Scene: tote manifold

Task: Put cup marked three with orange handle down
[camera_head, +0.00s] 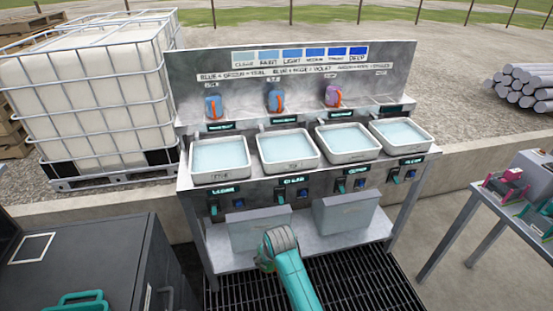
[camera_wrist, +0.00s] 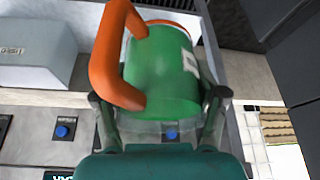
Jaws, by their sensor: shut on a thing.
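A green cup (camera_wrist: 165,80) with a thick orange handle (camera_wrist: 112,60) is between the fingers of my gripper (camera_wrist: 160,108) in the wrist view. The fingers are shut on its sides. The handle is on the left of that picture. A white label (camera_wrist: 189,62) is on the cup's side, but its mark is too small to read. In the head view my arm reaches toward the front of the bench at its low shelf, and the cup is not clearly visible there.
The metal bench (camera_head: 292,178) carries several white trays of pale blue liquid, such as this tray (camera_head: 218,180). Three cups with orange handles, including a purple one (camera_head: 333,95), are on the ledge behind. Grey boxes (camera_head: 345,213) occupy the low shelf (camera_head: 300,250). A dark cabinet (camera_head: 95,255) stands left.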

